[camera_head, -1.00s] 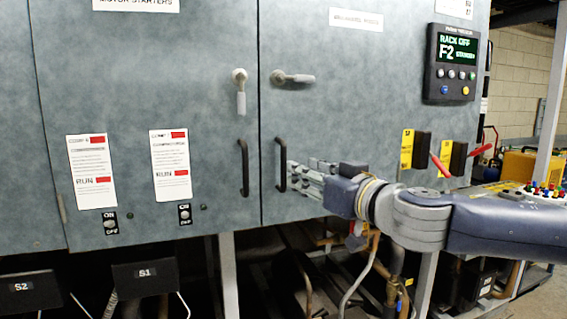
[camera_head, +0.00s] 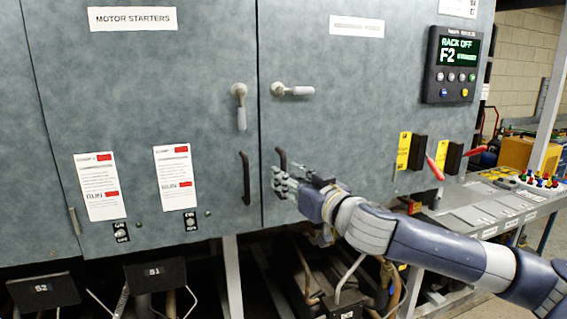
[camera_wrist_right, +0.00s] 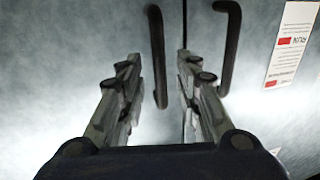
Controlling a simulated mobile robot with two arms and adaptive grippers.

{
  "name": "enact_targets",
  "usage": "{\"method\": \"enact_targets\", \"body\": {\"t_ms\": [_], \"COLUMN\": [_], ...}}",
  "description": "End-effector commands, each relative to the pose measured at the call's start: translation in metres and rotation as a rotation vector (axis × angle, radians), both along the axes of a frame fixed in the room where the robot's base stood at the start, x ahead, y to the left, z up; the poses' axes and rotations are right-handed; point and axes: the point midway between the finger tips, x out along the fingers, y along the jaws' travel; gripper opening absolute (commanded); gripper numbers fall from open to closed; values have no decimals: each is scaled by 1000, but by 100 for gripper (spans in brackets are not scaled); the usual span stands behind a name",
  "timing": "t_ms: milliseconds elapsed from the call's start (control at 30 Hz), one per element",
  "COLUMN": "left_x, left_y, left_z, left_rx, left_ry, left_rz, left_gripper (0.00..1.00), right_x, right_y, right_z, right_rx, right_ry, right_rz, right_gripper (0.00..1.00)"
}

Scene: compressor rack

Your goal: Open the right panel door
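The right panel door (camera_head: 340,110) is a blue-grey metal door that looks flush with its neighbour. Its latch lever (camera_head: 292,90) lies sideways. Its dark pull handle (camera_head: 281,158) stands near the door's left edge, and my right gripper (camera_head: 284,184) is in front of its lower part. In the right wrist view the same handle (camera_wrist_right: 157,60) runs between the two spread fingers of my right gripper (camera_wrist_right: 157,75), with gaps on both sides. The handle's lower end is partly hidden in the head view. My left gripper is not in view.
The left door (camera_head: 150,90) has its own pull handle (camera_head: 245,178), close beside the seam, and a latch lever (camera_head: 240,105) hanging down. Yellow-plated switches with red levers (camera_head: 435,168) and a control display (camera_head: 452,64) sit right. Pipes and equipment fill the space below.

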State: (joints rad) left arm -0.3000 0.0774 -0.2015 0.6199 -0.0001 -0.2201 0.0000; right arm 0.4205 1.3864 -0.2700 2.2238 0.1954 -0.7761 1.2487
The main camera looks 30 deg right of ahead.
Motion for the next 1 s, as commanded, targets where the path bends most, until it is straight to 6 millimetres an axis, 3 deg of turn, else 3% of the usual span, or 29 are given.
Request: {"method": "enact_targets", "body": {"t_ms": [233,600,633,767,1000], "left_x": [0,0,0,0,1], "left_y": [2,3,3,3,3], "left_z": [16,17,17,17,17], "left_rx": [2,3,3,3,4], "left_ry": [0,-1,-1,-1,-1], "left_rz": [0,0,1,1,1], "left_gripper": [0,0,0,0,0], "right_x": [21,26,26,26,26], "right_y": [-2,-2,-2,-2,-2], "right_z": [2,0,0,0,0], "right_rx": [3,-1,-1,-1,-1], "right_ry": [-1,0,0,0,0], "right_rz": [-2,-1,-1,-1,0], "right_gripper": [31,31,29,0,0]}}
